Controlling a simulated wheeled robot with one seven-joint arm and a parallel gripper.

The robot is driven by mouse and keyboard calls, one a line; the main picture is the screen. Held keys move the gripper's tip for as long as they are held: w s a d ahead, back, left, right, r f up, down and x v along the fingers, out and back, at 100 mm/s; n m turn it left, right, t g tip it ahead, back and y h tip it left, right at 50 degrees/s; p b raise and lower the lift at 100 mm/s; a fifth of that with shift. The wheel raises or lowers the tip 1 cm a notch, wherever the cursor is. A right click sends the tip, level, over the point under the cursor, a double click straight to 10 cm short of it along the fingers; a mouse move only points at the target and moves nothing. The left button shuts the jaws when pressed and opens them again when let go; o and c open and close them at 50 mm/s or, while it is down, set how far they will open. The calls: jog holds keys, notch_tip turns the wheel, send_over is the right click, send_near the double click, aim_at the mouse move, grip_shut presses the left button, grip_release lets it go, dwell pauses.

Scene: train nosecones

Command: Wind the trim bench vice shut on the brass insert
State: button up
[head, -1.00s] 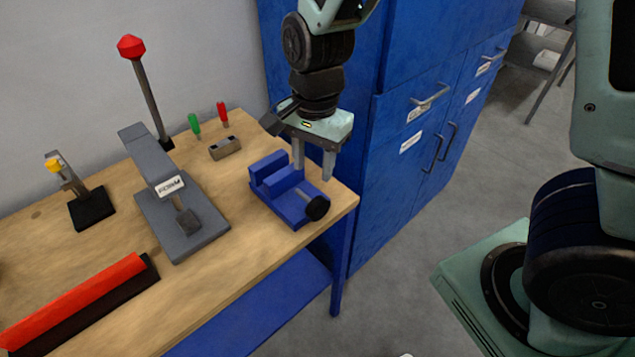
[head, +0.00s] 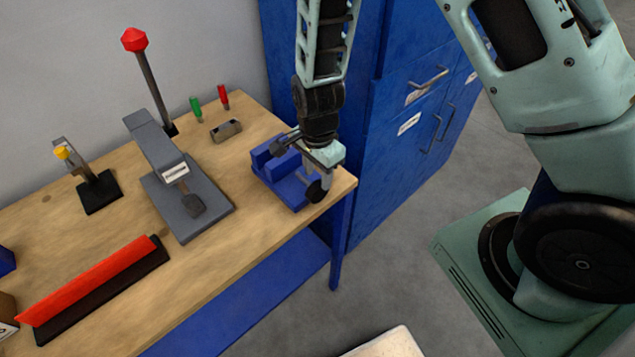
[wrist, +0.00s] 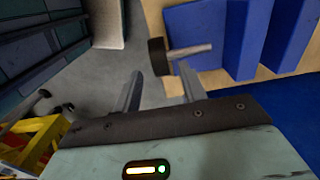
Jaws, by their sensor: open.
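The blue bench vice (head: 285,185) sits at the bench's right corner. Its black round handle (head: 317,192) faces the bench's front edge. In the wrist view the handle (wrist: 158,57) sits on a grey screw (wrist: 190,50) running to the blue vice body (wrist: 207,30). My gripper (head: 323,181) is at the handle end of the vice. In the wrist view my gripper (wrist: 160,82) is open, and the handle shows just beyond the space between its fingers. I cannot tell whether a finger touches it. I cannot make out a brass insert; my gripper partly covers the vice.
A small grey block (head: 226,130) and green and red-handled tools are behind. A red bar (head: 90,280) lies at front left. Blue cabinets (head: 415,120) stand close on the right.

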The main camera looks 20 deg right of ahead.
aim_at(318, 184)
jog(key=shift+f+p, duration=0.4)
jog(key=shift+f, duration=2)
jog(key=shift+c, duration=0.3)
grip_shut()
